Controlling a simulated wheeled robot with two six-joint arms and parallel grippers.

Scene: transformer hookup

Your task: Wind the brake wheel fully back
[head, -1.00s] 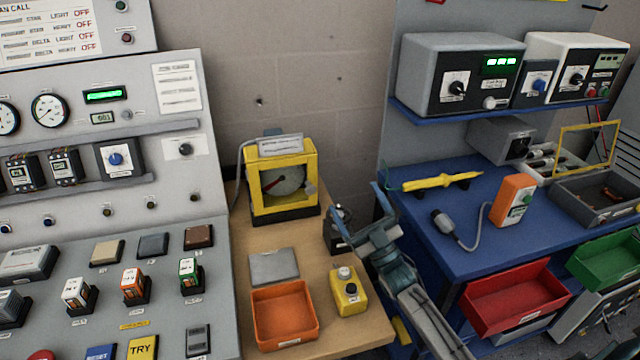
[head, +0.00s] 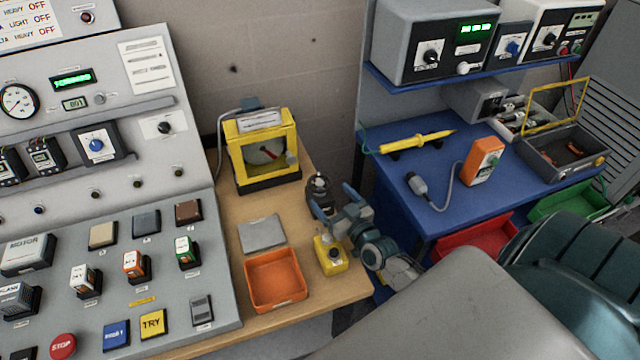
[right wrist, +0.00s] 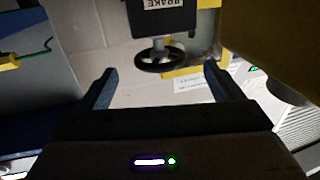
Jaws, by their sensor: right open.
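The brake unit (head: 319,188) is a small dark device on the wooden bench, partly hidden behind my right gripper in the head view. In the right wrist view its dark box (right wrist: 162,18) carries the label BRAKE, seen upside down. Its black spoked wheel (right wrist: 160,58) stands out from the box on a short shaft. My right gripper (head: 334,202) is open and empty. In the wrist view its fingers (right wrist: 160,80) are spread to either side of the wheel's line, with the wheel ahead of the tips and apparently not touched. My left gripper is not in view.
A yellow button box (head: 328,256) stands close below the right gripper. An orange tray (head: 276,280), a grey plate (head: 262,234) and a yellow-framed gauge (head: 262,150) share the bench. The grey control desk (head: 60,215) is left, the blue workbench (head: 420,195) right.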

